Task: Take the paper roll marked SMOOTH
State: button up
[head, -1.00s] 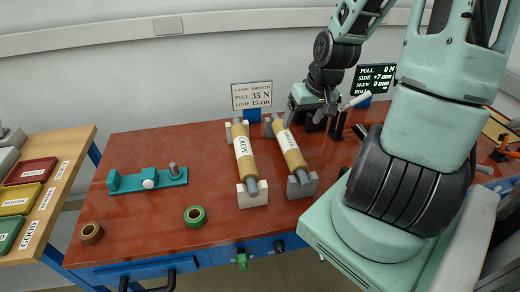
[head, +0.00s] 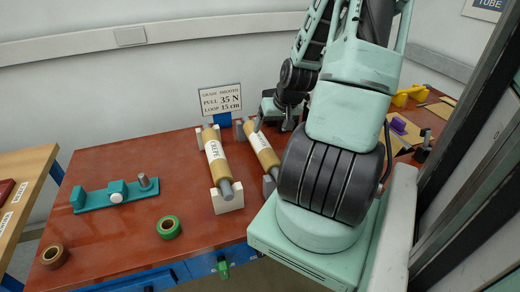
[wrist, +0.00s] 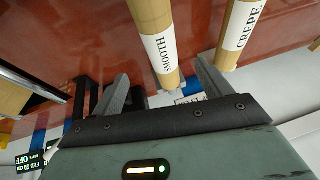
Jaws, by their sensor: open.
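The paper roll marked SMOOTH (head: 263,150) is a tan roll on a grey bar, lying tilted across the red-brown bench on grey stands. In the wrist view the SMOOTH roll (wrist: 155,35) passes between my gripper's spread fingers, its label readable. I cannot tell whether either finger touches it. My gripper (head: 264,112) is open near the roll's far end, and it also shows in the wrist view (wrist: 160,82). The roll marked CREPE (head: 215,152) lies to the left on white stands, and it appears on the right in the wrist view (wrist: 236,30).
A sign (head: 220,99) stands behind the rolls. A green tape ring (head: 168,227), a brown ring (head: 54,257) and a teal fixture (head: 115,193) sit on the left. My arm hides the bench's middle right. Purple and yellow items lie farther right.

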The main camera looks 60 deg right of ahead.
aim_at(263, 141)
jog(key=x, duration=0.5)
jog(key=shift+w+f, duration=0.15)
jog(key=shift+f, duration=0.2)
jog(key=shift+p+x, duration=1.15)
jog(key=shift+x, duration=1.6)
jog(key=shift+r, duration=0.1)
jog(key=c, duration=1.5)
jog(key=shift+d+r, duration=0.1)
jog(key=shift+r, duration=0.05)
